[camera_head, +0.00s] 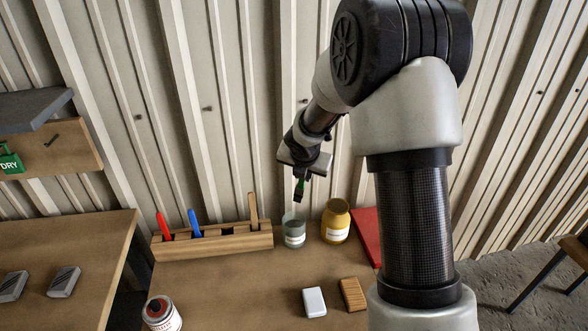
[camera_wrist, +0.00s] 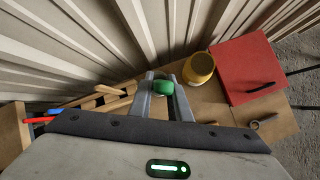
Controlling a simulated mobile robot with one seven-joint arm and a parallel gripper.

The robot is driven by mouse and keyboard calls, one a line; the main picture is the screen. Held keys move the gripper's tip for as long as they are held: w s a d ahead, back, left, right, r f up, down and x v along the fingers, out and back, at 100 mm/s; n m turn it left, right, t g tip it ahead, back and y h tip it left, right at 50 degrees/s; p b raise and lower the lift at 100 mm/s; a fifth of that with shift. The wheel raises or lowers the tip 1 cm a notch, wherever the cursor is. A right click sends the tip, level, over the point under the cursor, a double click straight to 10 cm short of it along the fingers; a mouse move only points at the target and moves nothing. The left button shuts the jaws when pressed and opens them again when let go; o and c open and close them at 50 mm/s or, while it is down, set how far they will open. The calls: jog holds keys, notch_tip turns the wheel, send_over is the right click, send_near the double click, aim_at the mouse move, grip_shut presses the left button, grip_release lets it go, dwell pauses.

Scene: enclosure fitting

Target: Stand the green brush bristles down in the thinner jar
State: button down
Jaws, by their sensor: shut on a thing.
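My gripper (camera_head: 302,176) is shut on the green brush (camera_head: 300,187), which hangs below it with its dark end down. In the wrist view the green handle end (camera_wrist: 162,87) sits between the two fingers (camera_wrist: 168,95). A grey, see-through jar with a white label (camera_head: 294,234), which looks like the thinner jar, stands on the bench. The brush appears just above this jar's mouth in the head view, with a gap showing between them. The grey jar is hidden in the wrist view.
A yellow jar (camera_head: 336,222) stands close right of the grey jar; a red flat item (camera_head: 366,232) lies beyond it. A wooden rack (camera_head: 215,243) holding red, blue and wooden-handled tools stands left.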

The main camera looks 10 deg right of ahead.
jog(key=w+a+f+m+g+h+p, duration=0.1)
jog(key=w+f+m+g+h+p, duration=0.15)
jog(key=w, duration=0.35)
notch_tip(320, 180, down, 15)
jog(key=b, duration=0.8)
jog(key=shift+a+r+m+g, duration=0.15)
jog(key=shift+a+m+g, duration=0.15)
jog(key=shift+m+g, duration=0.05)
dwell(0.4)
jog(key=c, duration=1.6)
grip_release()
jog(key=v, duration=1.7)
jog(key=shift+s+d+r, duration=0.1)
jog(key=shift+d+r, duration=0.05)
jog(key=shift+r, duration=0.15)
